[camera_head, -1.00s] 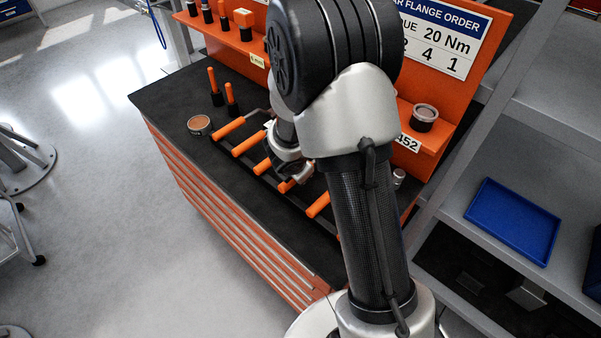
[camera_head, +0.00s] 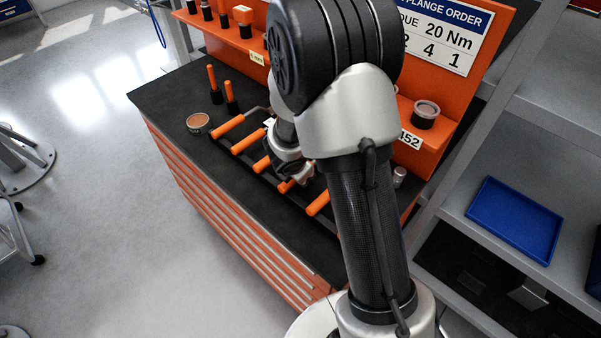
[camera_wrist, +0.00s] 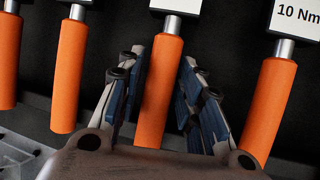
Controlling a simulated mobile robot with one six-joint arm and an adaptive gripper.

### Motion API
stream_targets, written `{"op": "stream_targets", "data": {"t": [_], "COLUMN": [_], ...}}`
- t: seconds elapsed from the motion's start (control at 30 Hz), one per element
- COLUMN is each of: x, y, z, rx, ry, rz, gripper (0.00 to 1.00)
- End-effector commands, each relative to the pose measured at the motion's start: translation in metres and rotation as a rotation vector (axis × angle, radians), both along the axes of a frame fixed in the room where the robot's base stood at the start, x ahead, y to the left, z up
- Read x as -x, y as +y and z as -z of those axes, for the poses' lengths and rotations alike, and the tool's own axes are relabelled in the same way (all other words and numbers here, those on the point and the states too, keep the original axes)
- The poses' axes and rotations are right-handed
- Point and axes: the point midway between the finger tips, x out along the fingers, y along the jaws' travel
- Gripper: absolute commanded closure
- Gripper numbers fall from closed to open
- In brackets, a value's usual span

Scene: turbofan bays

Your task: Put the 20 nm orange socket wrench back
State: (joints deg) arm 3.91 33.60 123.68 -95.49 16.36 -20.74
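Several orange-handled wrenches lie in a row on the black bench top, among them a near one (camera_head: 318,203) and a far one (camera_head: 228,127). My gripper (camera_wrist: 163,62) is open, with its blue-padded fingers on either side of one orange handle (camera_wrist: 160,90). The handle stands between the fingers without a clear grip on it. A white label above that handle is cut off, so its torque value cannot be read. The orange handle to the right (camera_wrist: 270,105) sits below a label reading 10 Nm. In the head view my arm hides much of my gripper and part of the row.
An orange backboard carries a flange order sign (camera_head: 440,35) reading 20 Nm. A round tin (camera_head: 198,123) and two upright orange-handled tools (camera_head: 231,97) stand on the bench. A blue tray (camera_head: 514,220) lies on the grey shelf at right.

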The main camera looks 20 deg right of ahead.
Motion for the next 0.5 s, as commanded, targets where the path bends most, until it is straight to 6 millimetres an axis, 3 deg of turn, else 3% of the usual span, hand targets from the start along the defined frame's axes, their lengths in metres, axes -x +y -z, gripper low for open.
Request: {"op": "stream_targets", "data": {"t": [0.13,0.5], "x": [0.0003,0.0017], "y": [0.0,0.0014], "z": [0.0002,-0.003], "rx": [0.0,-0.002], "ry": [0.001,0.0], "rz": [0.0,0.001], "gripper": [0.55,0.55]}}
